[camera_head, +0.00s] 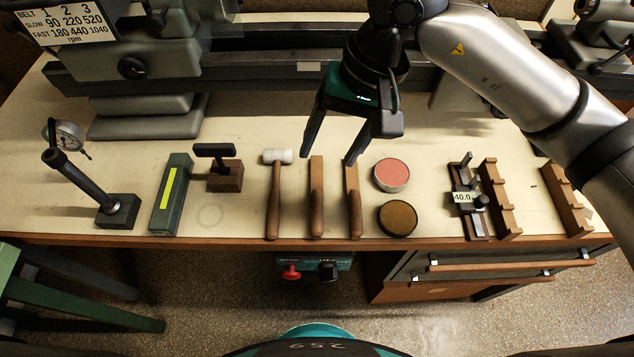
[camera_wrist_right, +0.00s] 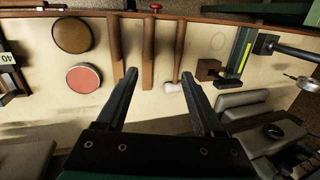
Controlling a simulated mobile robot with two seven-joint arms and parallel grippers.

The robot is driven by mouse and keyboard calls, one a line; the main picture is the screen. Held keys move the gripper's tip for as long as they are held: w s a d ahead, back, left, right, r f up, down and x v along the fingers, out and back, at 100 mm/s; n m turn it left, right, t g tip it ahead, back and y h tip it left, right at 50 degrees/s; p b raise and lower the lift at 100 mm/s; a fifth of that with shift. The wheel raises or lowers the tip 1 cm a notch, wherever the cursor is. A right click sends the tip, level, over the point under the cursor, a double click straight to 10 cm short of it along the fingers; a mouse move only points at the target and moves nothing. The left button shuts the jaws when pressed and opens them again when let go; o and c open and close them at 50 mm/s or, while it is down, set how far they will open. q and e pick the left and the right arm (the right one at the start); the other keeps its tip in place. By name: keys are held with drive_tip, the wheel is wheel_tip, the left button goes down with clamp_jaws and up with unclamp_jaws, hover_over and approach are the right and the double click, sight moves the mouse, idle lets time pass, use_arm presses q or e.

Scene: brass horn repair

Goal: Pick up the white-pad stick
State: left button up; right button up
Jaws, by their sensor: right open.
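Two wooden sticks with rounded handles lie side by side near the bench's front edge: a left one (camera_head: 317,197) and a right one (camera_head: 353,203). No white pad shows on either, so I cannot tell which is the white-pad stick. In the right wrist view they appear as the middle stick (camera_wrist_right: 148,52) and the outer stick (camera_wrist_right: 116,48). My right gripper (camera_head: 328,159) is open and empty above the bench, near the far ends of the sticks. Its fingers (camera_wrist_right: 160,78) also show in the wrist view. My left gripper is out of view.
A white-headed mallet (camera_head: 274,195) lies just left of the sticks. A pink round tin (camera_head: 391,174) and a brown one (camera_head: 397,218) stand close on the right. A lathe (camera_head: 250,75) runs along the back. Bare bench shows around the tools.

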sight(319, 195)
drive_tip(key=shift+h, duration=0.5)
drive_tip(key=f, duration=0.5)
drive_tip(key=a+f, duration=0.1)
drive_tip(key=f, duration=0.4)
drive_tip(key=w+f, duration=0.1)
drive_tip(key=f, duration=0.4)
drive_tip(key=shift+a+b, duration=0.25)
drive_tip(key=shift+b, duration=0.1)
drive_tip(key=shift+c, duration=0.2)
clamp_jaws()
drive_tip(key=shift+r, duration=0.1)
